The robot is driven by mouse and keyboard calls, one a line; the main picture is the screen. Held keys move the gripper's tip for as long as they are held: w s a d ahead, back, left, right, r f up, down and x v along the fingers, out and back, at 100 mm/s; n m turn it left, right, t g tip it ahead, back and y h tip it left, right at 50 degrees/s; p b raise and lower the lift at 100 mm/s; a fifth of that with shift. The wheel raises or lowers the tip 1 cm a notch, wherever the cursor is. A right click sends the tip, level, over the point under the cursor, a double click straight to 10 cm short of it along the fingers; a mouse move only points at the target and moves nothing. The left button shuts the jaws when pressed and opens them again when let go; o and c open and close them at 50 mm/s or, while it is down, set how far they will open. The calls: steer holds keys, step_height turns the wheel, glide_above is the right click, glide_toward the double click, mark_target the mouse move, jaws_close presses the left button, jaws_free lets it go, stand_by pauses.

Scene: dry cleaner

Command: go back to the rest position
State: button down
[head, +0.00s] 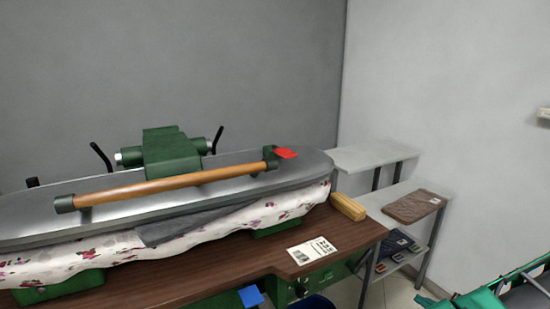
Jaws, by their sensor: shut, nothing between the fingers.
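My gripper is not in view. The head view shows a pressing machine with a long grey upper plate (120,198) and a wooden handle bar (170,187). The plate is down on a flower-print padded board (110,252), and a piece of dark grey cloth (190,225) sticks out between them. A red piece (285,153) sits at the right end of the handle.
The press stands on a brown wooden table (215,270) with a wooden block (347,207) and a printed card (312,250). A grey shelf rack (375,157) behind holds a brown folded cloth (412,206) and dark folded items (395,245). Teal-and-black things (480,300) fill the lower right corner.

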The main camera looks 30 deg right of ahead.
steer(key=w+a+r+n+g+y, duration=0.4)
steer(key=w+a+r+n, duration=0.15)
steer(key=a+n, duration=0.2)
steer(key=w+a+r+n+g+y, duration=0.3)
steer(key=w+a+r+n+g, duration=0.15)
steer(key=w+a+n, duration=0.35)
steer(key=s+a+r+n+g+h, duration=0.1)
steer(key=s+a+r+n, duration=0.3)
steer(key=a+r, duration=0.5)
steer(key=s+a+r+n+g+h, duration=0.1)
steer(key=s+a+r+n, duration=0.3)
steer(key=a+r, duration=0.5)
steer(key=shift+s+a+r+n+g+h, duration=0.2)
steer(key=shift+s+r+n+g+h, duration=0.15)
steer(key=shift+n+g, duration=0.35)
steer(key=shift+w+f, duration=0.2)
steer(key=shift+w, duration=0.5)
